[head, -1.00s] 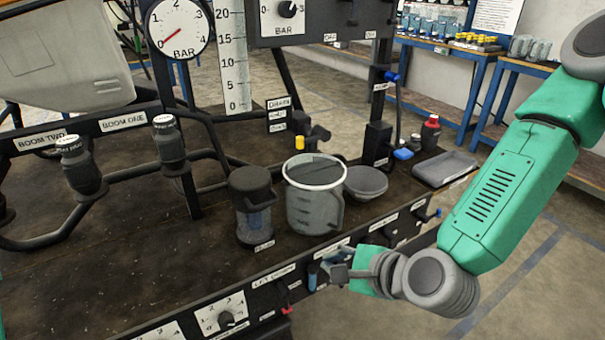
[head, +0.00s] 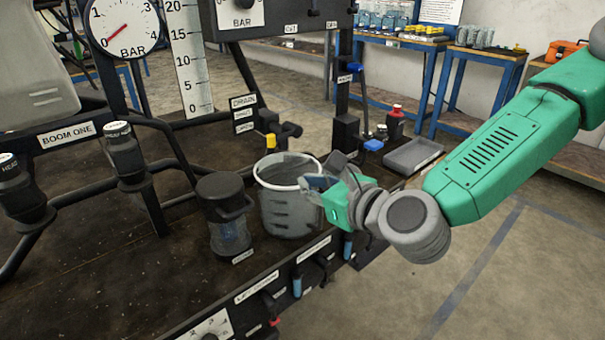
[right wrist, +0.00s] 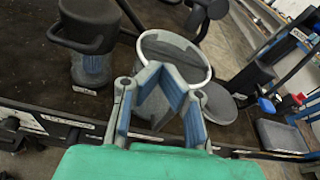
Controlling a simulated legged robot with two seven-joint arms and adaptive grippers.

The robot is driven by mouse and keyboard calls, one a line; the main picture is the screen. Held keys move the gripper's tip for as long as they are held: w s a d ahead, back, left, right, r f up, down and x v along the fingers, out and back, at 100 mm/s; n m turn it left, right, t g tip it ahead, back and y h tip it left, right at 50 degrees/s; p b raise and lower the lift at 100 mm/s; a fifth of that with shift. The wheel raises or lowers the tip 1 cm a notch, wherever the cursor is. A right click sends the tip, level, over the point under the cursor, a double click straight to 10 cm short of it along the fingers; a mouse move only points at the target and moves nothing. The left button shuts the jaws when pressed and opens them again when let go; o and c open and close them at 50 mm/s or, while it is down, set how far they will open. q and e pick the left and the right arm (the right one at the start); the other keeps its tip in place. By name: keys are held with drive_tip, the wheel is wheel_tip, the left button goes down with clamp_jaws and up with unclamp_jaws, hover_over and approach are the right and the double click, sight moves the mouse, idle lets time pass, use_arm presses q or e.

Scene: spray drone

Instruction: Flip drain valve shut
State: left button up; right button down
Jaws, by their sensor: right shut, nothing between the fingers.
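The drain valve (head: 290,130) is a dark fitting with a yellow-tipped handle (head: 271,141), at the back of the bench beside a stack of labels (head: 243,113), the top one reading like DRAIN. The handle's exact setting is too small to tell. My right gripper (head: 314,184) is shut and empty, in front of the valve and at the right rim of the grey measuring jug (head: 286,210). In the right wrist view its blue-padded fingers (right wrist: 172,88) overlap the jug (right wrist: 150,112); I cannot tell if they touch it. My left gripper is out of view.
A dark lidded canister (head: 225,215) stands left of the jug. A round bowl (right wrist: 218,103) and grey tray (head: 413,154) are to the right. A red-capped bottle (head: 395,122) stands behind the tray. Black pipes cross the left. The bench's left front is clear.

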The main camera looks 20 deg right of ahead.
drive_tip(key=w+a, duration=0.1)
drive_tip(key=w, duration=0.1)
drive_tip(key=w+a+b, duration=0.1)
drive_tip(key=w, duration=0.2)
drive_tip(key=w+a+b, duration=0.1)
drive_tip(key=w, duration=0.1)
drive_tip(key=shift+w+a+r, duration=0.15)
drive_tip(key=shift+w+r, duration=0.1)
drive_tip(key=shift+r, duration=0.15)
drive_tip(key=shift+s+r, duration=0.15)
drive_tip(key=shift+r, duration=0.4)
drive_tip(key=shift+a+r, duration=0.1)
drive_tip(key=shift+a, duration=0.05)
drive_tip(key=shift+a, duration=0.1)
drive_tip(key=shift+r, duration=0.15)
